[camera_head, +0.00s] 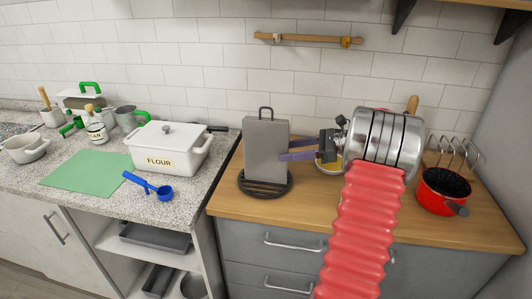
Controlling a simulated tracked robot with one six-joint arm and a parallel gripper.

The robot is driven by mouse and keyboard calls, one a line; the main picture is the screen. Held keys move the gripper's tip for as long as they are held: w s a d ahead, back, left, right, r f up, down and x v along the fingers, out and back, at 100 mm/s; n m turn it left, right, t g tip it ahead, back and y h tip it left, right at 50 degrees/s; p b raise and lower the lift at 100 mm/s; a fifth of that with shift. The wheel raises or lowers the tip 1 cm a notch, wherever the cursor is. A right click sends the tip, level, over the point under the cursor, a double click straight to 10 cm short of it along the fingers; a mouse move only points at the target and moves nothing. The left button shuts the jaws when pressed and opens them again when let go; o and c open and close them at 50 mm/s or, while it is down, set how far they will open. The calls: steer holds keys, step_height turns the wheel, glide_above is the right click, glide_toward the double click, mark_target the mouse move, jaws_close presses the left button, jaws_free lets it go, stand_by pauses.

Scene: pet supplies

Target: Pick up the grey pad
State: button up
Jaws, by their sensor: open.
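The grey pad (266,150) is an upright, flat rectangular piece on a round black stand (258,190), with a dark loop rising above its top. My gripper (288,150) comes in from the right, its purple fingers pointing left at the pad's right edge. The fingers are open, one above the other in the picture. The fingertips look very close to the pad's edge, but I cannot tell whether they touch it or straddle it. The pad stands upright on the stand.
Right of my arm, a red pot (442,190) and a wire rack (458,154) stand on the wooden counter (235,207). On the left stone counter are a white flour box (168,147), a blue scoop (148,186) and a green mat (87,170). A wall rail (305,39) hangs above.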

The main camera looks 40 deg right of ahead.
mark_target(266, 154)
steer(key=shift+x, duration=1.6)
steer(key=shift+x, duration=2.65)
steer(key=shift+d, duration=0.15)
jaws_close()
